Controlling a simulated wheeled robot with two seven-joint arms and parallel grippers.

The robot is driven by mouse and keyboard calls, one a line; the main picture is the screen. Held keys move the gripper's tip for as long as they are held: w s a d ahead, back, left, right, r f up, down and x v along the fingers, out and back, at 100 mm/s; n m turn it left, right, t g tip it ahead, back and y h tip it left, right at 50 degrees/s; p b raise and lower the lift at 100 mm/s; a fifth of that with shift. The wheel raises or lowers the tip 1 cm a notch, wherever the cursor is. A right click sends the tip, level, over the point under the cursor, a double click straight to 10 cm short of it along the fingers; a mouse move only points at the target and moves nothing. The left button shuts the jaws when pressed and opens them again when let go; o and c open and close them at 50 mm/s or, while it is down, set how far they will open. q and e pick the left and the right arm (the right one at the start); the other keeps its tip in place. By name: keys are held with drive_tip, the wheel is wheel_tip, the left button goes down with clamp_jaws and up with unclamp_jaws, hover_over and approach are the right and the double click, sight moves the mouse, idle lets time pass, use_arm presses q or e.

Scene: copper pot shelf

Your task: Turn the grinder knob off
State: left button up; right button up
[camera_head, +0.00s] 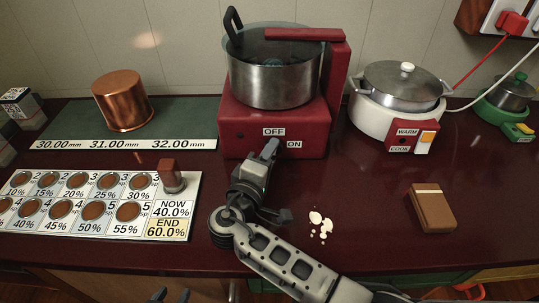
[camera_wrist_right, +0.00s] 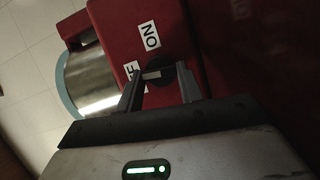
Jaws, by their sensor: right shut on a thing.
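The red grinder (camera_head: 235,125) stands against the back wall with a steel bowl (camera_head: 270,85) on it. Its front carries an OFF label (camera_head: 273,132) above and an ON label (camera_head: 294,144) lower right. My right gripper (camera_head: 270,150) reaches the grinder's front and hides the knob in the head view. In the right wrist view, the dark round knob (camera_wrist_right: 160,68) with a pale bar sits between the fingertips of my right gripper (camera_wrist_right: 156,76), which is shut on it. The OFF label is partly hidden there. The fingertips of my left gripper (camera_head: 171,296) show apart at the bottom edge, empty.
A percentage board (camera_head: 110,228) with copper discs and a copper pot (camera_head: 123,100) are at left. A white cooker (camera_head: 400,110) and a green pot (camera_head: 512,95) stand at right. A brown box (camera_head: 431,206) and white bits (camera_head: 321,224) lie on the counter.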

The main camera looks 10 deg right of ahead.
drive_tip(key=o, duration=0.9)
drive_tip(key=shift+o, duration=0.5)
